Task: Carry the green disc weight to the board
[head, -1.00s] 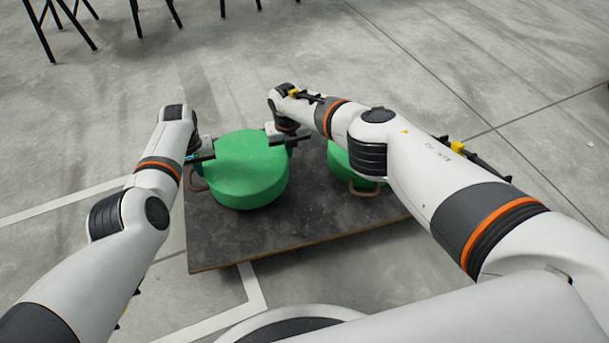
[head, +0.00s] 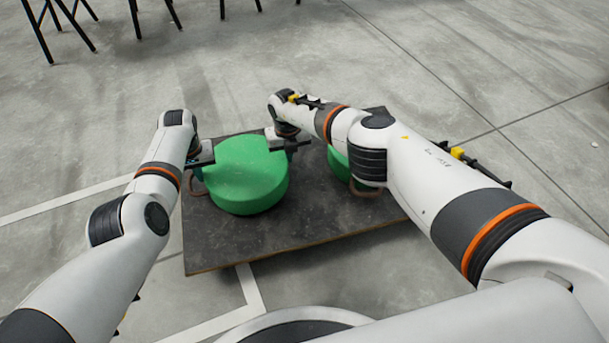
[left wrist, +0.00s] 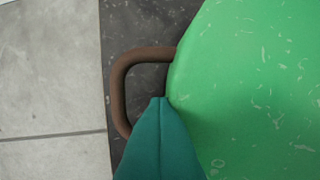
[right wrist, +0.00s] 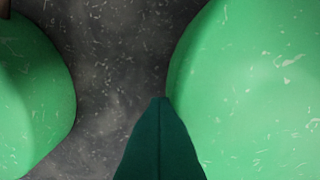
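A thick green disc weight (head: 247,178) with a brown side handle (head: 197,184) sits over the dark square board (head: 222,252). A second green disc (head: 338,163) is to its right, mostly hidden by my right arm. My left gripper (head: 207,156) is at the disc's left side. In the left wrist view its teal finger (left wrist: 160,140) covers the lower end of the handle (left wrist: 120,88). My right gripper (head: 291,146) is at the disc's right side. In the right wrist view its finger (right wrist: 160,140) points between both discs; no handle is clear there.
The board lies on a grey concrete floor (head: 480,60) with white tape lines (head: 252,290). Black chair or stool legs (head: 135,18) stand at the far left. The floor behind and right of the board is clear.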

